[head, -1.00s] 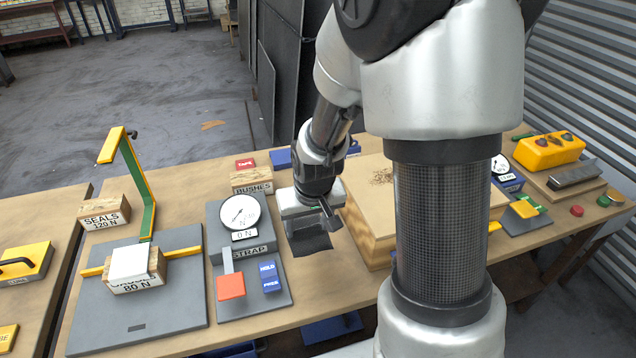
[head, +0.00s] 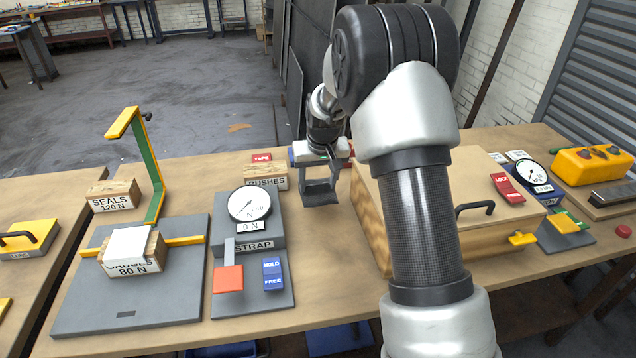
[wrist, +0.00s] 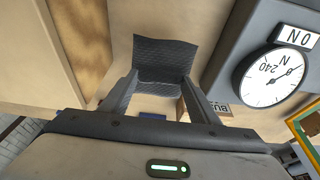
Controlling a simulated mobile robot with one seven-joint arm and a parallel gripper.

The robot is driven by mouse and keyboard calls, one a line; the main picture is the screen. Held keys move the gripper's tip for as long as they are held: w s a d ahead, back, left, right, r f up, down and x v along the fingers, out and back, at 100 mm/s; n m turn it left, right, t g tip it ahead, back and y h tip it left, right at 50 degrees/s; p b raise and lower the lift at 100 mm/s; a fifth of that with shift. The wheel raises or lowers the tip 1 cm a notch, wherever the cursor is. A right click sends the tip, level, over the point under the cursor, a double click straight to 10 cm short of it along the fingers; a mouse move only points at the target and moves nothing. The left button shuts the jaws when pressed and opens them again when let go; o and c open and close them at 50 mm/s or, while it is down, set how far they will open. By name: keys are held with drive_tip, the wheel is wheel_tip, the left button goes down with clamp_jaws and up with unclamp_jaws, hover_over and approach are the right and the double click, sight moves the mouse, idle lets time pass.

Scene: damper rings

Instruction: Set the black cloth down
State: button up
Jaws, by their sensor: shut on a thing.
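My gripper (head: 320,172) is shut on the black cloth (head: 320,194), between the strap gauge block and the wooden box. The cloth is a small dark grey-black sheet, hanging from the fingers with its lower edge near the tabletop. I cannot tell whether it touches the table. In the wrist view the cloth (wrist: 165,60) shows a fine weave and spreads past the fingertips, gripped between the two fingers (wrist: 160,88).
The strap gauge (head: 249,204), reading 0 N, and the bushes block (head: 266,178) stand left of the cloth. A large wooden box (head: 480,236) with a black handle stands right. Bare tabletop (head: 335,255) lies in front of the cloth.

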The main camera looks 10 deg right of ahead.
sight(318, 193)
drive_tip(key=shift+f+b, duration=1.7)
drive_tip(key=shift+f, duration=0.8)
drive_tip(key=shift+f+b, duration=0.45)
drive_tip(key=shift+f, duration=0.3)
drive_tip(key=shift+f, duration=0.3)
drive_tip(key=o, duration=1.1)
drive_tip(key=p+v, duration=0.2)
drive_tip(key=v, duration=1.5)
drive_tip(key=shift+s+r, duration=0.1)
drive_tip(key=shift+r, duration=0.1)
